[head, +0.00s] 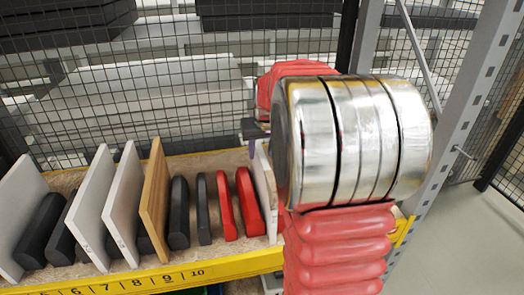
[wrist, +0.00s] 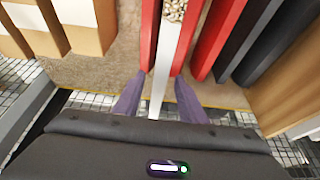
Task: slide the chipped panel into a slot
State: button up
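The chipped panel (wrist: 163,75) is a thin white board in the wrist view. A speckled patch of bare core (wrist: 174,10) shows at its far part. It stands between red dividers in the rack; I cannot tell how deep it sits. In the head view the panel (head: 264,185) shows as a narrow white strip, partly hidden by my arm. My gripper (wrist: 161,78) has its two purple fingers on either side of the panel, with a small gap on each side. In the head view my gripper (head: 254,140) is mostly hidden behind my arm.
Red dividers (head: 248,203) and black dividers (head: 179,212) stand close by in the rack. A wood-coloured panel (head: 154,200) and several white panels (head: 95,205) stand to the left. A yellow numbered strip (head: 130,284) runs along the front edge. Wire mesh closes the back.

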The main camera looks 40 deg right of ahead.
jog(key=shift+f, duration=0.1)
jog(key=v, duration=1.4)
jog(key=shift+w, duration=0.15)
